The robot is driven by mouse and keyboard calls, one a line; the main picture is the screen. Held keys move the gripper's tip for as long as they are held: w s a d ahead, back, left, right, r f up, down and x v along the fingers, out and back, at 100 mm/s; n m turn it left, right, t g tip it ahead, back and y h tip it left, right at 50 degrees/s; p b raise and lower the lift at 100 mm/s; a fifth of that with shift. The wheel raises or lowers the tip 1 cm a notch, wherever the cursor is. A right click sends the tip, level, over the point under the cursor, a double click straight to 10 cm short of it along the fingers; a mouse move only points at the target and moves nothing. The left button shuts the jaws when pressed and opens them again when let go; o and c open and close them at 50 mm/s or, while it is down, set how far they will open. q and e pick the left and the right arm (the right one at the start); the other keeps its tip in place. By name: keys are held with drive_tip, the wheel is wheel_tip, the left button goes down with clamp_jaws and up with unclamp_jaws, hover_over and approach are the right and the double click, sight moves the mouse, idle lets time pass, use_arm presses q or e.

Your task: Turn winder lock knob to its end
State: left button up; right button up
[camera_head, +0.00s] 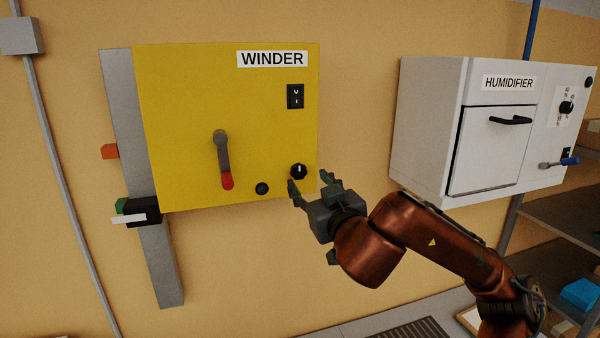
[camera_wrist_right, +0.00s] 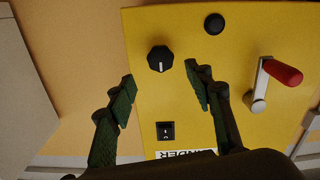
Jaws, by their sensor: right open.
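The winder (camera_head: 180,90) is a yellow box on the wall, labelled WINDER. Its lock knob (camera_head: 299,171) is a round black knob with a white mark, at the lower right of the panel. The knob also shows in the right wrist view (camera_wrist_right: 160,59), beyond and between the fingertips. My right gripper (camera_head: 310,187) is open, just below the knob and apart from it. Its two green-padded fingers (camera_wrist_right: 160,82) are spread and empty in the wrist view. My left gripper is not in view.
A crank with a red grip (camera_head: 227,181), a black button (camera_head: 262,188) and a rocker switch (camera_head: 295,96) are on the same panel. A white humidifier (camera_head: 430,135) hangs at the right. Bare wall lies between the two boxes.

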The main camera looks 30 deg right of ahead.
sight(299, 172)
drive_tip(key=p+x, duration=0.2)
drive_tip(key=x, duration=0.5)
drive_tip(key=shift+w+f, duration=0.1)
drive_tip(key=shift+w, duration=0.15)
drive_tip(key=shift+a, duration=0.1)
drive_tip(key=shift+c, duration=0.6)
drive_tip(key=c, duration=1)
drive_tip(key=shift+c, duration=0.2)
